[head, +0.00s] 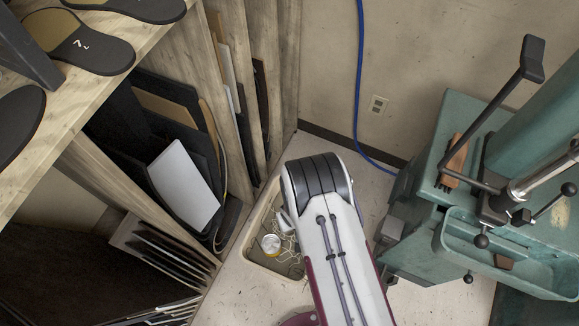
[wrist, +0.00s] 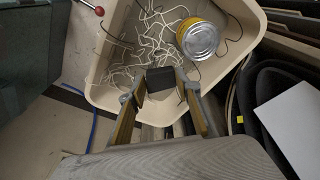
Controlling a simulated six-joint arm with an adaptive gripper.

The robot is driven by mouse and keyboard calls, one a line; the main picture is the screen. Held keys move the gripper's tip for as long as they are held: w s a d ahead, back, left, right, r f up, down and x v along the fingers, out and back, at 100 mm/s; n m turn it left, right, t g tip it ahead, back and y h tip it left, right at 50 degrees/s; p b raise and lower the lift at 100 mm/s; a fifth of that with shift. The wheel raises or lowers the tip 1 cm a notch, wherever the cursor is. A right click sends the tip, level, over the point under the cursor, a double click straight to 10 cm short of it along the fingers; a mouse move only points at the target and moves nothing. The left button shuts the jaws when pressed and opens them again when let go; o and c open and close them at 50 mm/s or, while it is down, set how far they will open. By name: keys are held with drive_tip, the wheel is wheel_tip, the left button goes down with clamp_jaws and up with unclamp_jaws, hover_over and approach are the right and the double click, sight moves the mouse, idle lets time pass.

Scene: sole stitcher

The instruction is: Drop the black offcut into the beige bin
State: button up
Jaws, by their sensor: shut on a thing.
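The beige bin (head: 250,228) stands on the floor by the wooden rack, partly hidden by my arm. In the wrist view its open top (wrist: 97,78) faces the camera. The black offcut (wrist: 161,78) is a small dark block between the fingertips of my gripper (wrist: 164,88). My gripper is shut on it, and in the picture it lies over the bin's interior. How high it is above the bin's bottom is hard to tell. In the head view my arm hides the gripper and the offcut.
A yellow-sided tin (wrist: 199,40) and tangled white string (wrist: 150,35) lie in the bin. The rack with dark sheets and a white sheet (head: 183,185) stands on its left. A green machine (head: 420,235) stands on the right, and a blue hose (head: 359,90) runs down the wall.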

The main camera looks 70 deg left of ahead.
drive_tip(key=o, duration=1.3)
drive_tip(key=shift+c, duration=0.2)
drive_tip(key=shift+r, duration=0.2)
wheel_tip(320, 180, up, 12)
drive_tip(key=d, duration=0.1)
drive_tip(key=shift+d+f, duration=0.25)
drive_tip(key=shift+d, duration=0.1)
idle(0.4)
